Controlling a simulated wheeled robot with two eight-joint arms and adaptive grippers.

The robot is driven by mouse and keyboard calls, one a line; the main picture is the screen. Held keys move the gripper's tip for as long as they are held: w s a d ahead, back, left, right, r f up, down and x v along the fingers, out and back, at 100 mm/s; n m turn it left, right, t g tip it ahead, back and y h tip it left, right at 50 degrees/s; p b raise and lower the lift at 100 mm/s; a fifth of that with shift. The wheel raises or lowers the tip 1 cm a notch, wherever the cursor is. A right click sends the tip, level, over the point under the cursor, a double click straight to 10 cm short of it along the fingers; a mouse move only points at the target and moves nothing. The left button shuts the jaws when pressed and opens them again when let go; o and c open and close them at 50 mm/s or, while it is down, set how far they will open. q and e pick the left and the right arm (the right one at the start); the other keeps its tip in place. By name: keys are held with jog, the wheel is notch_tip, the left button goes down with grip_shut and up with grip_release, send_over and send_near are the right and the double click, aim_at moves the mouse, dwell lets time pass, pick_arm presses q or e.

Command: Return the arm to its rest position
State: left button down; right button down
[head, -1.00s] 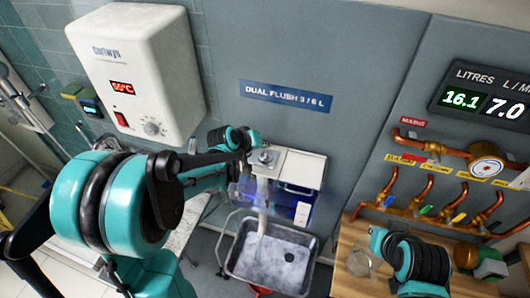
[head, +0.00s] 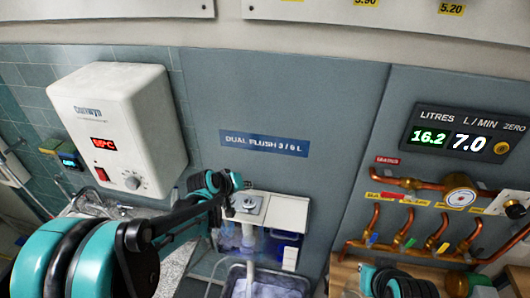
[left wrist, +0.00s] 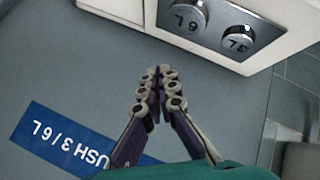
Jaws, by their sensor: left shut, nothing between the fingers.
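My left arm comes in from the left in the head view. Its gripper (head: 238,182) is above and slightly left of the cistern's flush plate (head: 249,204). In the left wrist view the gripper (left wrist: 158,75) is shut, its fingertips together and empty. Two round flush buttons, marked 6L (left wrist: 188,17) and 3L (left wrist: 238,40), lie beyond the fingertips, apart from them. Part of my right arm (head: 397,283) shows at the bottom right of the head view; I cannot make out its gripper.
A white water heater (head: 115,125) hangs on the left wall. Copper pipes (head: 400,238) with several valves and a gauge (head: 460,190) are at the right, under a flow display (head: 465,135). A grey basin (head: 268,284) stands below the cistern. The wall behind the gripper is bare around the blue sign (head: 264,143).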

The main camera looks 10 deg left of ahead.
pick_arm(q)
jog(key=shift+s+f+b, duration=0.2)
jog(key=shift+s+b, duration=0.05)
jog(key=shift+b, duration=0.2)
jog(key=s+f+m+y+b, duration=0.1)
jog(key=s+f+m+b, duration=0.1)
jog(key=s+f+b, duration=0.7)
jog(key=s+f+m+g+y+b, duration=0.1)
jog(key=s+f+m+y+b, duration=0.1)
jog(key=s+f+b, duration=0.8)
jog(key=s+m+b, duration=0.1)
jog(key=s+b, duration=0.3)
jog(key=s, duration=0.1)
jog(key=shift+s+f+g, duration=0.2)
jog(key=shift+s+g, duration=0.05)
jog(key=shift+g, duration=0.05)
